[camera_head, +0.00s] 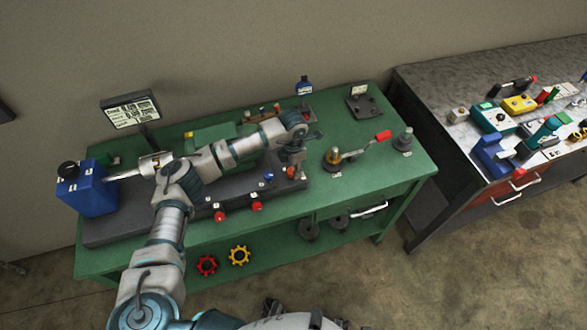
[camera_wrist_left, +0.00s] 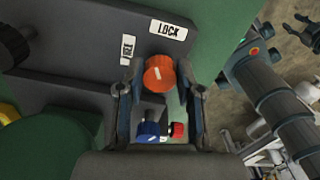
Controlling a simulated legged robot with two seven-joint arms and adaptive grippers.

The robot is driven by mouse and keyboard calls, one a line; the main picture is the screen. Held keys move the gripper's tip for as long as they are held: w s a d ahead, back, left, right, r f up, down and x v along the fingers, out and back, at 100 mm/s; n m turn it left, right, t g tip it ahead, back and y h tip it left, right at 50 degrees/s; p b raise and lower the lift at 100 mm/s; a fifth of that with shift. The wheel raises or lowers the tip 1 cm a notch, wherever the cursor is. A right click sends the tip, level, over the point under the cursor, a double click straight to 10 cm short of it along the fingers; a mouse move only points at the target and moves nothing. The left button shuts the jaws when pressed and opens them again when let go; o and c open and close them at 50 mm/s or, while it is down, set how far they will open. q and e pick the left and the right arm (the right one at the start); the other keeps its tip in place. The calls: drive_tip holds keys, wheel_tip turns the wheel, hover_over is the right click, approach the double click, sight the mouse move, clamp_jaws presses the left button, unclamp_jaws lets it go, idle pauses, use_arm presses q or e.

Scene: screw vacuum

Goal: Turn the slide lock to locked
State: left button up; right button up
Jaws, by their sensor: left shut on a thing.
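The slide lock is an orange round knob (camera_wrist_left: 159,73) with a white line on its top, set on a dark grey plate. In the wrist view a LOCK label (camera_wrist_left: 168,30) lies just above it and a FREE label (camera_wrist_left: 128,49) lies up and left. The white line points up, slightly left. My left gripper (camera_wrist_left: 159,82) is shut on the orange knob, one finger on each side. In the head view the left gripper (camera_head: 293,163) reaches down at the right end of the dark base, and the knob (camera_head: 291,173) is partly hidden. My right gripper cannot be made out clearly.
Blue and red knobs (camera_wrist_left: 158,131) sit close below the orange one in the wrist view. A blue box (camera_head: 87,190) stands at the left of the green bench (camera_head: 370,170). A second bench (camera_head: 430,85) stands farther right.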

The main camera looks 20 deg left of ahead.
use_arm(q)
drive_tip(key=m+b, duration=0.1)
drive_tip(key=m, duration=0.2)
drive_tip(key=shift+m+b, duration=0.45)
drive_tip(key=shift+m, duration=0.95)
use_arm(e)
drive_tip(key=shift+w+a+r, duration=0.1)
drive_tip(key=shift+w+r, duration=0.35)
drive_tip(key=shift+r, duration=0.3)
drive_tip(key=shift+w+a+r, duration=0.1)
drive_tip(key=shift+w+r, duration=0.35)
drive_tip(key=shift+r, duration=0.35)
drive_tip(key=shift+w+r, duration=0.45)
drive_tip(key=shift+r, duration=0.3)
use_arm(q)
drive_tip(key=shift+r, duration=0.1)
drive_tip(key=o, duration=1.2)
drive_tip(key=shift+c, duration=0.2)
use_arm(e)
drive_tip(key=shift+w, duration=0.1)
use_arm(q)
wheel_tip(320, 180, up, 12)
drive_tip(key=shift+f, duration=0.2)
